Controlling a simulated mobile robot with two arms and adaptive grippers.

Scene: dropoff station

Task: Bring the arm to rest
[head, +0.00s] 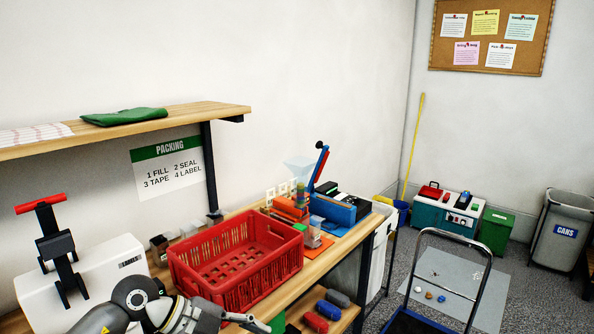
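My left arm (135,293) comes in at the bottom left, in front of the workbench (325,262). Its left gripper (262,325) is at the bottom edge of the view, low in front of the red crate (235,287). The gripper is partly cut off, and I cannot tell if its fingers are open or shut. A green thing (278,322) shows beside the fingertips; I cannot tell whether it touches them. My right gripper is not in view.
The red crate looks empty. A white press (95,280) stands left of it, and a blue sealing device (332,208) stands right. Red, blue and grey rolls (315,322) lie on the lower shelf. A cart handle (455,232) rises at right. Grey floor lies beyond.

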